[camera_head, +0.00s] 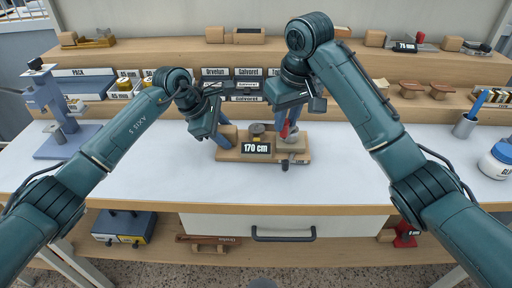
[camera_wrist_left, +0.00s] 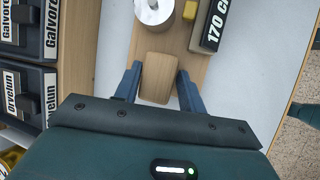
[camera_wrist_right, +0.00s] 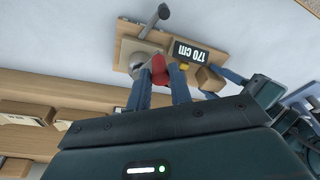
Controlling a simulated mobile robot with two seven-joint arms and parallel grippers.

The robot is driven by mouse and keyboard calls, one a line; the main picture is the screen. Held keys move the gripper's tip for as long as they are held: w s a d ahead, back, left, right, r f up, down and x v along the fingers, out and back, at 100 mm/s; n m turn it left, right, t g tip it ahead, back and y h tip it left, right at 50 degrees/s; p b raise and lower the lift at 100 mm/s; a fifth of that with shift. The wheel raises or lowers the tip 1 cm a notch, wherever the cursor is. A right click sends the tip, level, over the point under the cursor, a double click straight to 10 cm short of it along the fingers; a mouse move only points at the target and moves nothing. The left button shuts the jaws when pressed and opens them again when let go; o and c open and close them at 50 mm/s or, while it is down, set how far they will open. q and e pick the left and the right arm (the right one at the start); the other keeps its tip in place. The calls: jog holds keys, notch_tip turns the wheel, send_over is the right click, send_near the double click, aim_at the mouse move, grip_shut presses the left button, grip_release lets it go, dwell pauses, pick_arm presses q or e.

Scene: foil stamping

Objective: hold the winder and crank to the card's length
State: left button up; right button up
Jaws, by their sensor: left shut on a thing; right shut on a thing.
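My left gripper (camera_head: 225,136) is shut on the wooden block at the base's left end; the left wrist view shows this block (camera_wrist_left: 157,78) between the fingers. My right gripper (camera_head: 287,126) is shut on the red crank knob (camera_wrist_right: 159,70), above the round grey hub.
Boxes labelled Galvorel (camera_head: 248,84) and Orvelun stand behind the winder on the shelf. A blue-grey press (camera_head: 58,115) stands at the left. The white bench top is clear either side of the winder.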

pick_arm(q)
jog(key=shift+s+a+f, duration=0.1)
jog(key=shift+f, duration=0.35)
pick_arm(e)
jog(key=shift+w+a+r, duration=0.15)
jog(key=shift+w+a, duration=0.25)
jog(key=shift+a, duration=0.2)
jog(key=shift+c, duration=0.2)
jog(key=shift+o, duration=0.2)
jog(key=o, duration=1.1)
jog(key=shift+d, duration=0.1)
